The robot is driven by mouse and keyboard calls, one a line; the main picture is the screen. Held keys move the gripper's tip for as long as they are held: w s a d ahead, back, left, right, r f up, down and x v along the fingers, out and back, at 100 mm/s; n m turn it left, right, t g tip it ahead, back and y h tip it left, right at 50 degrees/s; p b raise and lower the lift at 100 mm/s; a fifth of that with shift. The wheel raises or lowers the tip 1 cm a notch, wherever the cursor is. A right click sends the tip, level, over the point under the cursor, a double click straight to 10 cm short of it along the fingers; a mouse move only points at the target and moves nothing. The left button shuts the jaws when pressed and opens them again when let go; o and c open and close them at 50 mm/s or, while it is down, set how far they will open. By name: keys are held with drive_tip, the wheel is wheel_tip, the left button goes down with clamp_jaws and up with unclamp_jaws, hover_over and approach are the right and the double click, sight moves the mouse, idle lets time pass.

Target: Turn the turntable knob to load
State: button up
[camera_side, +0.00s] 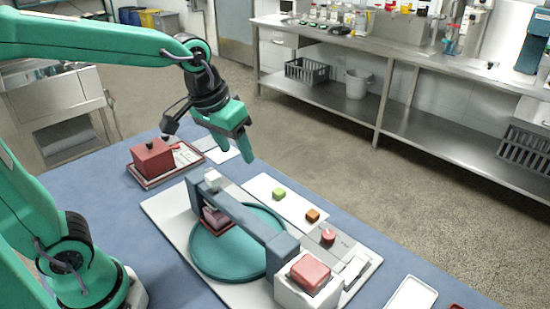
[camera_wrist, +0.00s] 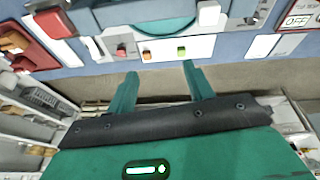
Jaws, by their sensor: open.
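The red knob (camera_side: 328,236) stands on a grey panel at the right front of the machine's white base. It shows small in the wrist view (camera_wrist: 121,50), left of the orange cube. My gripper (camera_side: 243,165) is in the air behind the turntable, apart from the knob and empty. In the wrist view its two green fingers (camera_wrist: 160,78) are spread apart. The knob's pointer and labels are too small to read.
A green cube (camera_side: 279,194) and an orange cube (camera_side: 312,215) lie on a white strip beside the turntable. A large red button (camera_side: 310,274) sits on a white block at the bridge's near end. A red box (camera_side: 153,157) stands on a tray at the left.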

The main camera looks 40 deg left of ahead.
drive_tip(key=w+d+f+n+g, duration=0.1)
drive_tip(key=w+d+f+g, duration=0.1)
drive_tip(key=w+d+f, duration=0.5)
drive_tip(key=n+g, duration=0.1)
drive_tip(key=g, duration=0.1)
approach(329, 234)
drive_tip(key=shift+s+y, duration=0.3)
drive_tip(key=shift+w+d+f, duration=0.1)
drive_tip(key=shift+d+f, duration=0.2)
drive_tip(key=shift+f, duration=0.05)
drive_tip(key=shift+f, duration=0.15)
drive_tip(key=shift+f, duration=3.8)
drive_tip(key=c, duration=1)
drive_tip(key=shift+o, duration=0.2)
